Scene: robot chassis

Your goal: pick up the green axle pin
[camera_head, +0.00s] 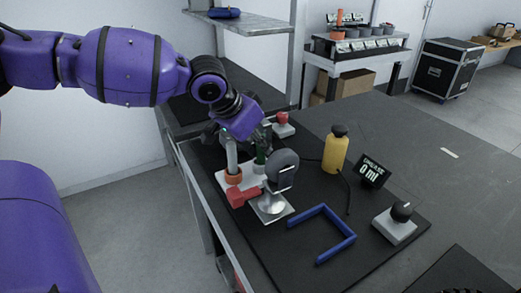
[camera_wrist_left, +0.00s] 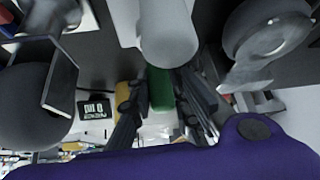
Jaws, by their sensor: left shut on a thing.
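The green axle pin (camera_head: 260,155) stands upright by a white base plate on the black mat. It also shows in the left wrist view (camera_wrist_left: 160,88), between the dark fingers of my left gripper (camera_wrist_left: 165,108). In the head view my left gripper (camera_head: 238,138) reaches down from the left over the white plate, and its fingers are partly hidden by the purple wrist. It is shut on the green pin. The lower end of the pin is hidden in the head view. My right gripper is not in view.
A grey pin in an orange ring (camera_head: 233,176), a red block (camera_head: 241,196) and a round grey device (camera_head: 281,170) crowd the pin. A yellow bottle (camera_head: 335,152), a display (camera_head: 371,172), a blue bracket (camera_head: 322,235) and a knob box (camera_head: 396,222) stand to the right.

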